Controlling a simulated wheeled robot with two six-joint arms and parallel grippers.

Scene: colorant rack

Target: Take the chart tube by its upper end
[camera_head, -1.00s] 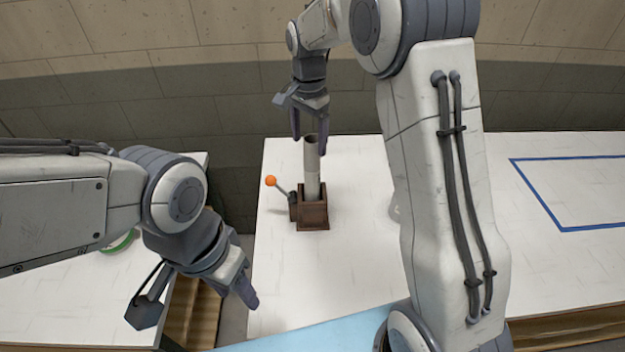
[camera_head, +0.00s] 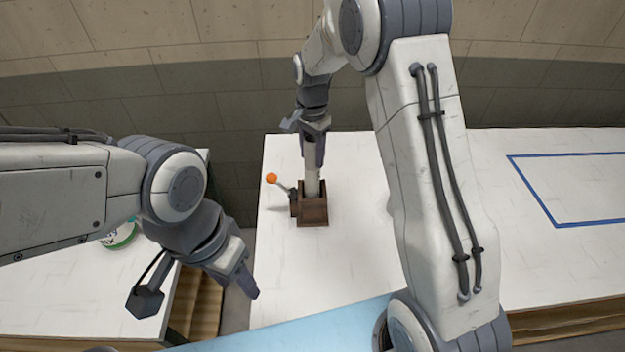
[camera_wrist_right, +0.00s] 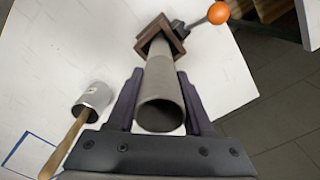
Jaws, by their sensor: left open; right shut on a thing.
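The chart tube (camera_head: 312,182) is a grey hollow cylinder standing upright in a brown square holder (camera_head: 313,212) on the white table. In the right wrist view the tube (camera_wrist_right: 160,92) shows its open upper end towards the camera, with its lower end in the holder (camera_wrist_right: 160,37). My right gripper (camera_head: 314,150) is shut on the tube near its upper end, one finger on each side. My left gripper (camera_head: 240,285) is open and empty, at the lower left, away from the tube.
A lever with an orange ball (camera_head: 271,178) sticks out from the holder's left side. In the right wrist view a metal cup (camera_wrist_right: 95,97) with a wooden handle stands on the table. A blue outlined area (camera_head: 560,222) lies at the right. A green-rimmed round thing (camera_head: 121,237) is at the left.

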